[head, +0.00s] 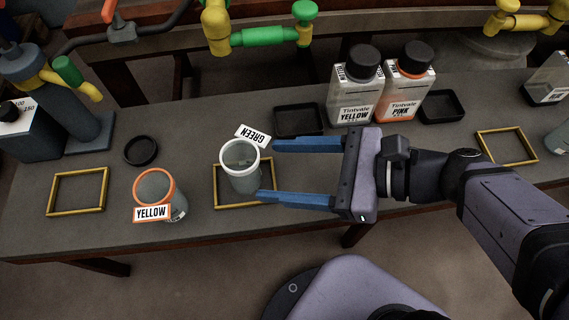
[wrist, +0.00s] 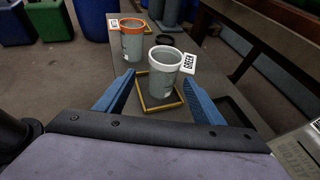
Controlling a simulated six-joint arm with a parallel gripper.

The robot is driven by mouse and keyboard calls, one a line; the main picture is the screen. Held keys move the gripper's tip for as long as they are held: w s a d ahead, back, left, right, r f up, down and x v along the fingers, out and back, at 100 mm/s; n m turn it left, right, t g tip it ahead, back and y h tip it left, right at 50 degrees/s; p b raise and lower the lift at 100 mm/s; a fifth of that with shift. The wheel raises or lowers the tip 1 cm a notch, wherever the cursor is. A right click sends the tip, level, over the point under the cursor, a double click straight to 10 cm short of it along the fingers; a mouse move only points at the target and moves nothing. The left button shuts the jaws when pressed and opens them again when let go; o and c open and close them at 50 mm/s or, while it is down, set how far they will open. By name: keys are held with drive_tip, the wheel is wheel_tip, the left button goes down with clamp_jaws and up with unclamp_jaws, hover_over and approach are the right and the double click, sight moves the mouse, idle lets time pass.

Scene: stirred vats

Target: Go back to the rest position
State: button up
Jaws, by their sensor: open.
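My gripper (head: 268,170) is open and empty, its two blue fingers pointing left toward a white-rimmed cup (head: 240,168). The cup stands upright inside a yellow square frame (head: 232,205) on the bench, with a GREEN tag at its rim. In the wrist view the cup (wrist: 163,75) shows ahead of and between the open fingers (wrist: 160,95), apart from them. An orange-rimmed cup (head: 155,188) with a YELLOW tag stands further left, outside the empty yellow frame beside it (head: 78,172); it also shows in the wrist view (wrist: 132,42).
The bench (head: 110,225) holds a YELLOW bottle (head: 352,100) and a PINK bottle (head: 402,95) behind my arm. Dark trays (head: 298,134) (head: 441,121) lie near them. A black ring-shaped lid (head: 141,150) lies at left. Another empty yellow frame (head: 507,160) is at right. Pipes with taps (head: 255,38) hang above the back.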

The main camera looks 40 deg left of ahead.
idle(0.4)
